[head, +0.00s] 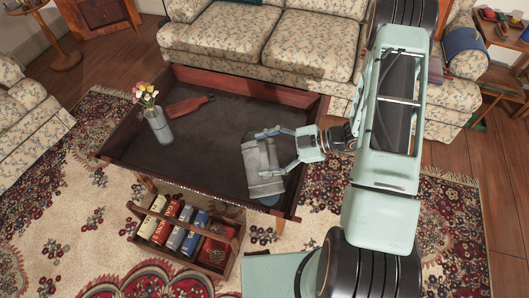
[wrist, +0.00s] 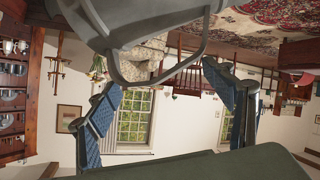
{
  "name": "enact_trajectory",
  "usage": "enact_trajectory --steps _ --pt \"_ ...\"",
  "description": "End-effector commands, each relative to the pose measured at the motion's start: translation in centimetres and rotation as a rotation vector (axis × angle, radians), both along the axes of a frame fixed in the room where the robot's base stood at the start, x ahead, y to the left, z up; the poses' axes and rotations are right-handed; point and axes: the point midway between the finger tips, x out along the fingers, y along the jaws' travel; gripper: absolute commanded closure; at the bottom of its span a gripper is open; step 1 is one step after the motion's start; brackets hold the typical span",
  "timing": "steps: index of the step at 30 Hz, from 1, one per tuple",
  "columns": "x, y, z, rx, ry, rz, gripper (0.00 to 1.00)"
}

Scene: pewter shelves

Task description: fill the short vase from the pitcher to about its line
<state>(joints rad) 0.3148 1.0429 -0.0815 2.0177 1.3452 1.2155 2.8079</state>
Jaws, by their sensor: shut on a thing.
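My gripper (head: 268,152) is shut on a grey pitcher (head: 260,182), with one finger on either side of it, over the right part of the low table. In the wrist view the two blue-padded fingers (wrist: 168,108) show, and a grey body with a loop handle (wrist: 190,68) fills the top. I cannot tell the pitcher's tilt exactly. A dark bluish rounded thing (head: 269,199) shows just under the pitcher's near end, mostly hidden; I cannot tell whether it is the short vase. A grey vase (head: 160,126) with flowers stands at the table's left. No fill line or water is visible.
The dark table (head: 215,147) has a raised wooden rim. A red flat thing (head: 187,105) lies near its back left. A wooden crate (head: 222,254) with several coloured items stands before the table. A flowered sofa (head: 265,38) stands behind. The table's middle is clear.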

Motion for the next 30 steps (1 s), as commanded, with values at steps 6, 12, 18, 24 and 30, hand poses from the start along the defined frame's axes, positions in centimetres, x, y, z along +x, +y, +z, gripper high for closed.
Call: enact_trajectory --steps 6,12,18,24,30 --pt "0.14 0.13 0.35 0.005 0.000 0.002 0.83" --pt "0.22 0.15 0.44 0.004 0.006 0.002 0.83" --pt "0.29 0.17 0.52 0.003 0.011 0.001 0.83" --pt "0.38 0.18 0.59 0.003 0.016 0.002 0.83" --pt "0.48 0.19 0.67 0.002 0.021 0.003 0.83"
